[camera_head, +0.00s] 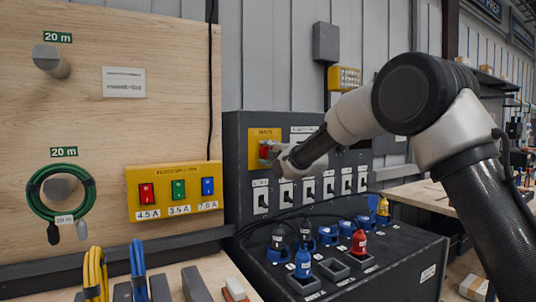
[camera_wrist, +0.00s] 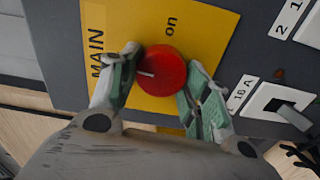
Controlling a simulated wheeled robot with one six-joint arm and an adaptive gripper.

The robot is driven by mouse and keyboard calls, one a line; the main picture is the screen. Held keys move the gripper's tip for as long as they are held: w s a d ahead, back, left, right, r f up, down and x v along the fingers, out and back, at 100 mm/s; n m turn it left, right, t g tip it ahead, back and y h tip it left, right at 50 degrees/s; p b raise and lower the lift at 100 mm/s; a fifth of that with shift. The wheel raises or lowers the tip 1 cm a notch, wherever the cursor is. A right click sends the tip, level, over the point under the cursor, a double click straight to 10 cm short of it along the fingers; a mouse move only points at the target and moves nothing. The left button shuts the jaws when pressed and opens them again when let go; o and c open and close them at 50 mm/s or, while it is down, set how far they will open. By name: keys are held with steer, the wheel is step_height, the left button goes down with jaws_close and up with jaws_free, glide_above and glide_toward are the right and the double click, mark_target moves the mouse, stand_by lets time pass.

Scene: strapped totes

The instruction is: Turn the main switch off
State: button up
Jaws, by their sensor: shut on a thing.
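The main switch is a round red knob (camera_wrist: 165,70) on a yellow plate (camera_wrist: 215,25) marked MAIN. In the wrist view, the word "on" stands above the knob. A short pale mark on the knob lies towards its left side, on the side of the word MAIN. No "off" label shows. My gripper (camera_wrist: 163,64) has one green-padded finger on each side of the knob and is shut on it. In the head view the red knob (camera_head: 265,152) shows just left of my gripper (camera_head: 273,154), which partly hides the plate.
A row of grey lever switches (camera_head: 286,195) runs just below the main switch; one lever (camera_wrist: 292,115) is close to my right finger in the wrist view. The sloped dark panel below holds blue and red plugs (camera_head: 359,243). A yellow box (camera_head: 173,172) with three coloured switches is at left.

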steer(key=shift+f+n, duration=0.1)
steer(key=shift+n, duration=0.5)
steer(key=o, duration=1)
steer(key=shift+s, duration=0.1)
steer(key=v, duration=1.2)
